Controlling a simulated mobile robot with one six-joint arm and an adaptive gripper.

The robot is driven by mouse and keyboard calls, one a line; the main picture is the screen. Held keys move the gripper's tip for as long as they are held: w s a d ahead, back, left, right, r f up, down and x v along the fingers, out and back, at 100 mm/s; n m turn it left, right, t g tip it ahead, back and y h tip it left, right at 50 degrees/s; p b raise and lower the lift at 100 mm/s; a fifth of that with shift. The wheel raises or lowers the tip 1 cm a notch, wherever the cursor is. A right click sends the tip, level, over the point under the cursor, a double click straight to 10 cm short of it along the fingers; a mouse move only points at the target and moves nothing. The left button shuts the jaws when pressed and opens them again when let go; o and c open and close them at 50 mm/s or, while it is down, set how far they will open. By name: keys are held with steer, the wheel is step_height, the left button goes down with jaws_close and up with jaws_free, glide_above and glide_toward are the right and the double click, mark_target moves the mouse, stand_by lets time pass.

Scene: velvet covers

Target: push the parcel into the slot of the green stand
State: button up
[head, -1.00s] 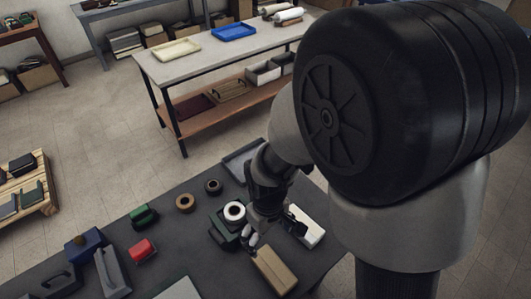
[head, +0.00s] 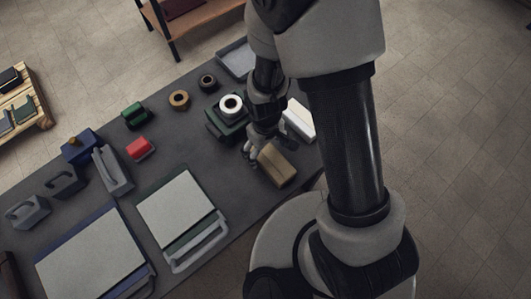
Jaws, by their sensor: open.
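A brown box (head: 280,166), which looks like the parcel, lies on the dark table near its right end. My gripper (head: 257,148) is open, low over the table at the box's upper left end. I cannot tell whether the fingers touch it. A dark green block-like thing (head: 216,127) stands just left of my gripper, with a white roll (head: 231,104) at its top. It may be the green stand. My arm hides part of its right side, and I cannot make out a slot.
A white box (head: 299,120) lies right of my gripper. A grey tray (head: 238,58) is at the far edge. Tape rolls (head: 179,99), a red block (head: 140,149), a small green thing (head: 134,115) and large flat panels (head: 178,208) are to the left.

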mark_target(265, 152)
steer(key=shift+f+b, duration=0.35)
steer(key=shift+f, duration=1.15)
steer(key=shift+c, duration=0.6)
steer(key=c, duration=1.3)
steer(key=shift+o, duration=0.2)
steer(key=shift+w+a, duration=0.1)
steer(key=shift+w+a, duration=0.8)
steer(key=shift+w, duration=0.35)
steer(key=shift+w+a, duration=0.65)
steer(key=shift+w, duration=0.35)
steer(key=shift+w+a, duration=0.65)
steer(key=shift+w, duration=0.35)
steer(key=shift+w, duration=0.1)
